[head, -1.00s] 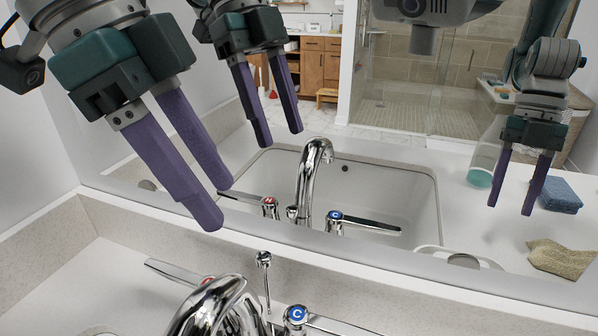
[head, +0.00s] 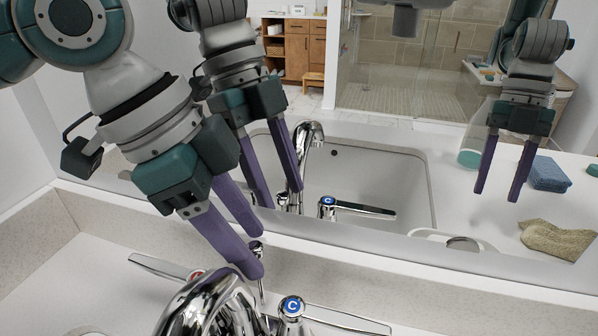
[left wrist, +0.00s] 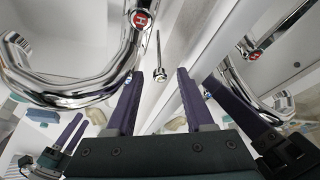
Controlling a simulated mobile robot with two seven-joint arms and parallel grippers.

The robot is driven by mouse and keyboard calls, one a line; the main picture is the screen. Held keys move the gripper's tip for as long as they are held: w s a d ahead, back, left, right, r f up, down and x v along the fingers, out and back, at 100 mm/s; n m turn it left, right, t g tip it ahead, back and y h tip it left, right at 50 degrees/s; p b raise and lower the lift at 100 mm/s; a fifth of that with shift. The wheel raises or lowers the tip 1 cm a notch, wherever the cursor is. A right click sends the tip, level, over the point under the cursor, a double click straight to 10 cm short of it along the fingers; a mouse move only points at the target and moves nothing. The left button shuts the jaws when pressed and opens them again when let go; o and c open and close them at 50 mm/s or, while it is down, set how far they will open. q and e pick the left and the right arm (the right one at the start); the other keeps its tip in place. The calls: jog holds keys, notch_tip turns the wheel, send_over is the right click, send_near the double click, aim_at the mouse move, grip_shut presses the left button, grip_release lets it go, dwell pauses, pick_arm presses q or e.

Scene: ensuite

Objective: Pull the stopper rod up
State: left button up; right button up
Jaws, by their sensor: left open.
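The stopper rod (head: 261,283) is a thin chrome rod with a small round knob, standing behind the faucet spout (head: 207,308). In the left wrist view the stopper rod (left wrist: 158,52) points down the picture, its knob between my fingertips. My left gripper (head: 257,251) is open, with its purple fingers coming down from the upper left around the knob. In the left wrist view my left gripper (left wrist: 159,74) has clear gaps on both sides of the knob. Contact is not visible. My right gripper shows only as a mirror reflection.
A cold tap (head: 291,307) with a long lever stands right of the rod, and a hot tap lever (head: 160,267) lies to its left. The mirror (head: 440,262) rises behind the counter and reflects the sink, arms, blue sponge and cloth. The backsplash ledge is close behind the rod.

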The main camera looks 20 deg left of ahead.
pick_arm(q)
grip_shut()
dwell(0.3)
dwell(1.1)
